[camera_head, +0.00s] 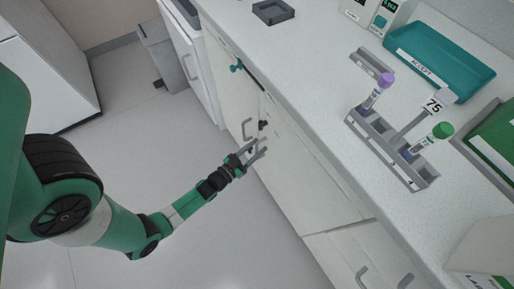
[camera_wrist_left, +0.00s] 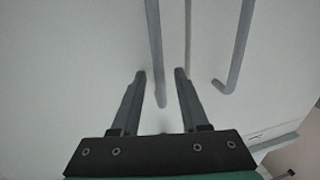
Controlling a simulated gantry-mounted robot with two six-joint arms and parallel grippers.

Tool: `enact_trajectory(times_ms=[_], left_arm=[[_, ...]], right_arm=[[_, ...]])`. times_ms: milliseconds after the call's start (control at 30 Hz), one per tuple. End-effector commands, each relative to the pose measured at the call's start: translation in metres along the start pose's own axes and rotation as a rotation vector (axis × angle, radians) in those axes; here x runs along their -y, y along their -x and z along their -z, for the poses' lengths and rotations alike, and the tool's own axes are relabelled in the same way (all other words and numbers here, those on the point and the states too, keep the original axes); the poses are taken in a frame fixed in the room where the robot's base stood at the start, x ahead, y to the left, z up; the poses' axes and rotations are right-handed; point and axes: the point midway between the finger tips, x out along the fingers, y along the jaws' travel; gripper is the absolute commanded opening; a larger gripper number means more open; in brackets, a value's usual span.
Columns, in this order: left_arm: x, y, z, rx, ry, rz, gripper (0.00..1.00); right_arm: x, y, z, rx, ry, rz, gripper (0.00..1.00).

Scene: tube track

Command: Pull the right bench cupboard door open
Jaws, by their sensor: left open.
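The right bench cupboard door (camera_head: 292,166) is pale and looks flush with the bench front. My left gripper (camera_head: 257,152) is in front of the doors near their handles, with its fingers apart. In the left wrist view, the open gripper (camera_wrist_left: 160,76) points at the pale door fronts. The lower end of a grey bar handle (camera_wrist_left: 154,45) shows between the fingers, which look clear of it. A second bar handle (camera_wrist_left: 240,50) stands to the right, outside the fingers, across the door seam. Finger depth around the first handle is hard to tell.
Another door handle (camera_head: 247,129) shows just above the gripper. More handles (camera_head: 362,275) are on the front at the lower right. The bench top holds a tube rack (camera_head: 420,178) and a teal tray (camera_head: 466,76). The floor (camera_head: 140,135) before the doors is clear.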

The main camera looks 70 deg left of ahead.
Motion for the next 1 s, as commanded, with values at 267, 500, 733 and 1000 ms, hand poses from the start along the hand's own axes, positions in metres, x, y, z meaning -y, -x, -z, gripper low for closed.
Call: enact_trajectory(times_ms=[267,500,733,1000], left_arm=[[0.0000,-0.0051,0.0006,0.000,0.000,0.000,0.44],[0.0000,-0.0049,0.0005,0.000,0.000,0.000,0.10],[0.0000,-0.0047,0.0003,0.000,0.000,0.000,0.00],[0.0001,-0.0047,0.0002,0.000,0.000,0.000,0.00]], right_arm=[[0.0000,0.0009,-0.0008,0.000,0.000,0.000,0.50],[0.0000,0.0010,-0.0008,0.000,0.000,0.000,0.50],[0.0000,0.0010,-0.0008,0.000,0.000,0.000,0.50],[0.0000,0.0010,-0.0008,0.000,0.000,0.000,0.50]])
